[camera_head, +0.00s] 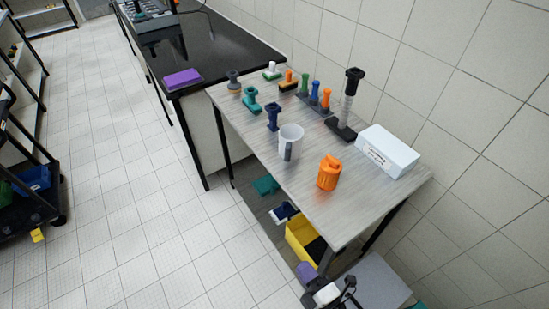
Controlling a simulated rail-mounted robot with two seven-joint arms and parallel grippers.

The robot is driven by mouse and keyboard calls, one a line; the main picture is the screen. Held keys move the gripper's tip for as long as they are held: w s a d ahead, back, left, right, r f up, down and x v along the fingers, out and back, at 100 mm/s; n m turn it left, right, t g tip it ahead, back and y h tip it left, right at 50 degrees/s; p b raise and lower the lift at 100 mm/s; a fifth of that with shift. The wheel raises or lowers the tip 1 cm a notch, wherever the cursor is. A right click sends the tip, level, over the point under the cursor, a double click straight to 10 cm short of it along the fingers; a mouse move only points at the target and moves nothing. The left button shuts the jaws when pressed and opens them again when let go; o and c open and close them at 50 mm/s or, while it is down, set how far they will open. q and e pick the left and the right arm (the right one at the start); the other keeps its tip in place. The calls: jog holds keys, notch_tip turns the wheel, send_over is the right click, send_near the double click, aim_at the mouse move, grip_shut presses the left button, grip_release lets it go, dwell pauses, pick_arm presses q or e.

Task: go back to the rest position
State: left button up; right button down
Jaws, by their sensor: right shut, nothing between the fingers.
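My right gripper (346,291) shows at the bottom edge, right of centre. It is small in the picture and partly cut off by the frame. It is shut and empty, below and in front of the near end of the grey wooden table (330,217). It appears apart from the things on the table. My left gripper is not in view.
A yellow bin (300,243) is below. A black cart (38,200) stands left; the tiled floor between is clear.

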jog(key=s+d+r+m+g+h+p, duration=0.2)
jog(key=s+d+r+m+h+p, duration=0.1)
jog(key=d+r+m+h+p, duration=1.05)
pick_arm(q)
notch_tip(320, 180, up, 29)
jog(key=p, duration=1.3)
pick_arm(e)
jog(key=s+r+m+g+y, duration=0.2)
jog(key=s+r+g, duration=0.3)
jog(key=s, duration=0.3)
jog(key=s+r+m+g+y, duration=0.2)
jog(key=s+r+m+g, duration=0.3)
jog(key=s, duration=0.3)
jog(key=shift+s+d+r, duration=0.15)
jog(key=shift+d+r, duration=0.05)
jog(key=shift+r, duration=0.1)
jog(key=shift+m, duration=0.25)
